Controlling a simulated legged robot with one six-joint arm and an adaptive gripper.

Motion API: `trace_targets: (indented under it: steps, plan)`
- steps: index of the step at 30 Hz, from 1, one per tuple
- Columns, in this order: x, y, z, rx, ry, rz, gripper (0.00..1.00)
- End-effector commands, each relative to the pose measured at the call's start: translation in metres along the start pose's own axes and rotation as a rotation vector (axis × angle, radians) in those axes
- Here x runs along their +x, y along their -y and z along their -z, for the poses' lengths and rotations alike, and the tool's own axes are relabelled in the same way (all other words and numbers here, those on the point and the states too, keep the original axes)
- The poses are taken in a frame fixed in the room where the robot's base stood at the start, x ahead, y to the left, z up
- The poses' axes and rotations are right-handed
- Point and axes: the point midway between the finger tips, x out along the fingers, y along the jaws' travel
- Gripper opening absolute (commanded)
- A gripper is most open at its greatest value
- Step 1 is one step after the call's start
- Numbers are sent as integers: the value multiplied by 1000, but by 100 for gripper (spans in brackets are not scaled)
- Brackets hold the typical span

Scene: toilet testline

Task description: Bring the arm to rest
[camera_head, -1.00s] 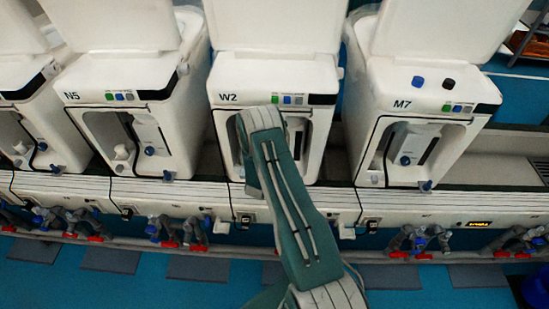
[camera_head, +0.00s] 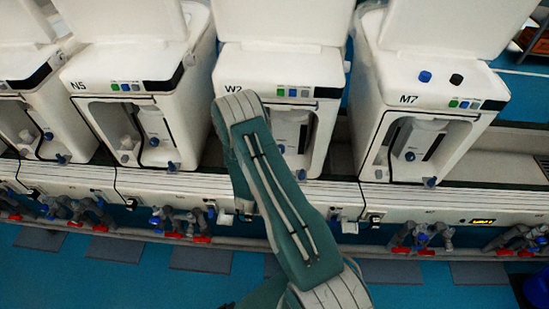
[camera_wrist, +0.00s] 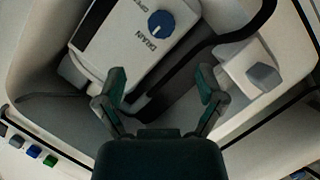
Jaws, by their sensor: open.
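My arm (camera_head: 270,190) is green and grey and rises in the head view in front of the unit marked W2 (camera_head: 300,62). It covers the left part of that unit's front opening. My gripper is hidden behind the arm in the head view. In the wrist view my gripper (camera_wrist: 161,88) is open, with two green fingers spread apart and nothing between them. Beyond the fingers is a unit's recess with a white box bearing a blue DRAIN knob (camera_wrist: 160,24). I cannot tell whether the fingers touch anything.
A black hose (camera_wrist: 205,52) and a grey square knob (camera_wrist: 264,76) sit near the right finger. Unit N5 (camera_head: 125,68) stands left of W2 and unit M7 (camera_head: 425,78) right. Pipes with red handles (camera_head: 400,250) run low along the front. Blue floor (camera_head: 420,296) lies before them.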

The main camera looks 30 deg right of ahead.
Motion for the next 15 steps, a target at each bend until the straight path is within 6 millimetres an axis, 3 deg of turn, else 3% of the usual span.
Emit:
trace_targets:
  steps: [5,15]
  plan:
    - [-16,0,0,0,0,1,88]
    - [-17,0,0,1,0,0,88]
